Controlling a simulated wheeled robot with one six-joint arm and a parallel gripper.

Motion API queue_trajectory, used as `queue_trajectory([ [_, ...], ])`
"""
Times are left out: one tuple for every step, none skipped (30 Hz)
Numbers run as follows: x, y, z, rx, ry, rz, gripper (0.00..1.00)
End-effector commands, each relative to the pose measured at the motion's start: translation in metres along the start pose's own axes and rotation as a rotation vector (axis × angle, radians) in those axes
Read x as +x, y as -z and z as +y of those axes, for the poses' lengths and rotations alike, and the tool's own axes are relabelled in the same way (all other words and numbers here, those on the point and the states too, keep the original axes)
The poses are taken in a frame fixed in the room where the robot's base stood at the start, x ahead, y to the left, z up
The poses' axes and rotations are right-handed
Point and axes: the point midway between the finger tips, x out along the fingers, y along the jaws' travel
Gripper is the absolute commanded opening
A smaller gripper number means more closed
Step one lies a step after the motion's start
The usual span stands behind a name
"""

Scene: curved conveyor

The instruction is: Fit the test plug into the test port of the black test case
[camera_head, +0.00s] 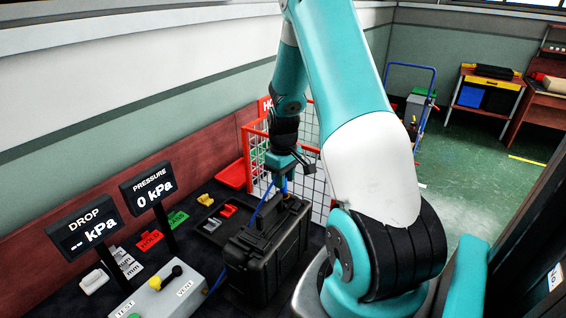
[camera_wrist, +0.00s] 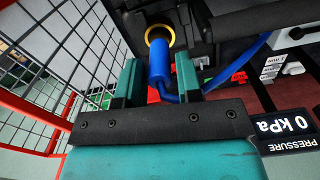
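The test plug (camera_wrist: 159,66) is blue with a blue cable. In the wrist view it lies between my gripper's two teal fingers (camera_wrist: 160,75), its far end at a yellow ring (camera_wrist: 148,34), which looks like the test port. How deep it sits in the ring I cannot tell. The fingers are close on both sides of the plug; whether they touch it is unclear. In the head view my gripper (camera_head: 288,172) points down over the closed black test case (camera_head: 262,259).
A red wire rack (camera_head: 316,180) stands close behind the case. A dark tray (camera_head: 207,226) with red and yellow pieces lies to its left. The DROP display (camera_head: 85,230) and the PRESSURE display, reading 0 kPa (camera_head: 152,190), stand farther left. A grey TEST/VENT box (camera_head: 165,297) is in front.

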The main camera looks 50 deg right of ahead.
Motion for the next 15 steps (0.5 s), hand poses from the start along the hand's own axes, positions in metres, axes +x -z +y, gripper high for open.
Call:
queue_trajectory([
  [-0.009,0.001,0.001,0.000,-0.004,0.006,0.33],
  [-0.015,0.001,0.001,0.000,-0.005,0.007,0.33],
  [-0.024,0.001,0.001,0.000,-0.005,0.008,0.33],
  [-0.031,0.001,0.001,0.000,-0.005,0.007,0.33],
  [-0.037,0.001,0.001,0.000,-0.005,0.007,0.33],
  [-0.047,0.001,0.001,0.000,-0.005,0.007,0.33],
  [-0.053,0.001,0.001,0.000,-0.005,0.007,0.33],
  [-0.059,0.001,0.001,0.000,-0.004,0.006,0.33],
  [-0.067,0.001,0.001,0.000,-0.004,0.006,0.33],
  [-0.072,0.001,0.001,0.000,-0.004,0.006,0.33],
  [-0.077,0.000,0.001,0.000,-0.003,0.005,0.33],
  [-0.083,0.001,0.001,0.000,-0.003,0.004,0.33],
  [-0.086,0.001,0.001,0.000,-0.003,0.004,0.33],
  [-0.089,0.000,0.000,0.000,-0.002,0.003,0.33],
  [-0.093,0.000,0.000,0.000,-0.001,0.002,0.33],
])
